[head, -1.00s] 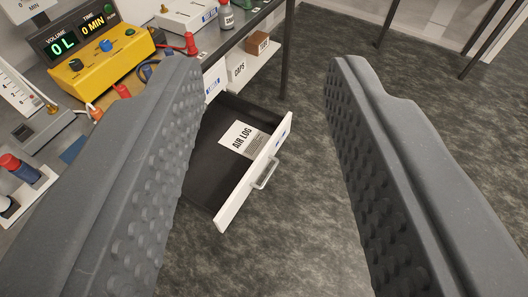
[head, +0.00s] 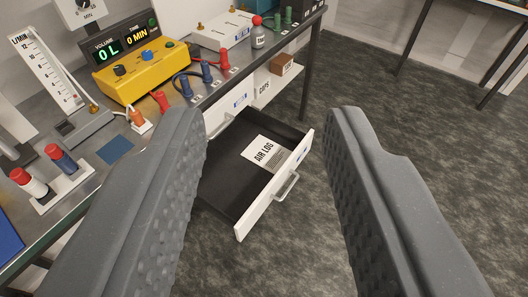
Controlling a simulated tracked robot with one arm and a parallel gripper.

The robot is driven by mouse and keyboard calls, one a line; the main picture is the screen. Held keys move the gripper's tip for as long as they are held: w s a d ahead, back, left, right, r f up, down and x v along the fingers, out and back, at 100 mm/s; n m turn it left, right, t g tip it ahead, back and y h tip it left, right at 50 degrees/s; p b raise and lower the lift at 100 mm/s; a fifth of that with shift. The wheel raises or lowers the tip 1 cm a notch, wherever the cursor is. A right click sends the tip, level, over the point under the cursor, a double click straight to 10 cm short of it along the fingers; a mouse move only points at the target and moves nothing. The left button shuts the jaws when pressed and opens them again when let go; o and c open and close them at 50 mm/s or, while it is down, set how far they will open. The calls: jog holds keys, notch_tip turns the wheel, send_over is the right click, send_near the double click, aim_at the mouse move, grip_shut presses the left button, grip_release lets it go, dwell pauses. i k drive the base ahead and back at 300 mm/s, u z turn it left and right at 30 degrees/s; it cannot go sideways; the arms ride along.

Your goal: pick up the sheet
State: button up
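The sheet (head: 264,150) is a white paper headed "AIR LOG". It lies flat in the open drawer (head: 268,205), which has a dark inside, a white front and a metal handle. The sheet is toward the drawer's right end, near the front panel. My gripper (head: 268,118) is open and empty. Its two grey, studded fingers frame the drawer from left and right, and the sheet shows in the gap between them. The fingers look well nearer the camera than the sheet. The left finger hides part of the bench edge and the drawer's left side.
A brown box (head: 282,65) sits on the shelf below. The dark floor (head: 420,140) at right is clear.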

aim_at(268, 154)
jog(key=z, duration=0.05)
jog(key=i, duration=0.85)
jog(key=u, duration=2.15)
jog(key=k, duration=0.7)
jog(key=u, duration=0.15)
